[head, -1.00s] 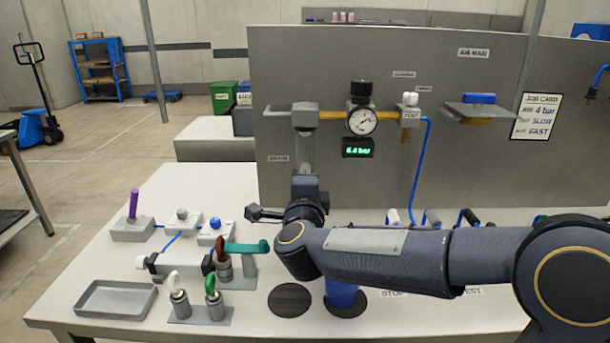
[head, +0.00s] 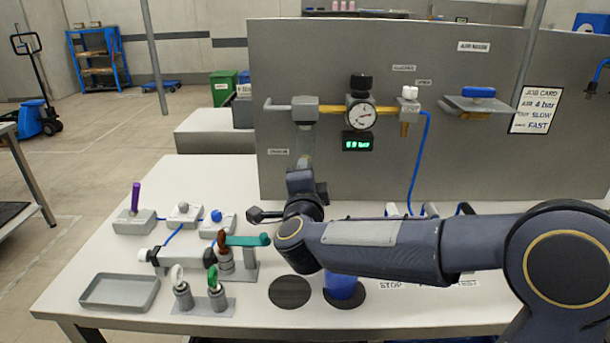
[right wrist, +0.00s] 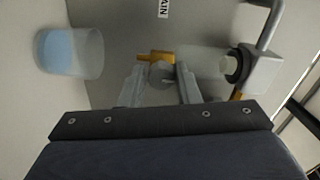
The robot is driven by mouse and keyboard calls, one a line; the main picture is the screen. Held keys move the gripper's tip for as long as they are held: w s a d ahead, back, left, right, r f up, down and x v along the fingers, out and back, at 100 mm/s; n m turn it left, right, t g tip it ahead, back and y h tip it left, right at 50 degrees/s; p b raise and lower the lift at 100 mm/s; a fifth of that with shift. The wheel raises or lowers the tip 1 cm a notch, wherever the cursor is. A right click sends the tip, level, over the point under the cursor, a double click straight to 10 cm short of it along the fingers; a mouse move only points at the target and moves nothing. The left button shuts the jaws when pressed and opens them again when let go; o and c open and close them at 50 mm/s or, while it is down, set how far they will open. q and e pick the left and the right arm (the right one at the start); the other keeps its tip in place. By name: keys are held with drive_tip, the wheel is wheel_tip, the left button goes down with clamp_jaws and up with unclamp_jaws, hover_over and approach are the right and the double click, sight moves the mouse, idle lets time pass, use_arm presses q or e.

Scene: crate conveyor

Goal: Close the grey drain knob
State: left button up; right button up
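The grey drain knob (right wrist: 162,73) shows in the right wrist view in front of a brass fitting (right wrist: 156,57), near the part-hidden drain label. The two fingers of my right gripper (right wrist: 161,84) stand on either side of the knob. I cannot tell whether they touch it. My left gripper is in neither view.
A gauge (head: 361,116) and green display (head: 357,141) are on the grey panel (head: 450,170). On the bench are an empty tray (head: 120,292), a teal-handled valve (head: 243,240) and small levers.

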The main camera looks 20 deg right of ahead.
drive_tip(key=o, duration=0.3)
drive_tip(key=shift+o, duration=0.2)
drive_tip(key=shift+s, duration=0.1)
drive_tip(key=v, duration=0.7)
drive_tip(key=shift+s, duration=0.35)
drive_tip(key=shift+a, duration=0.15)
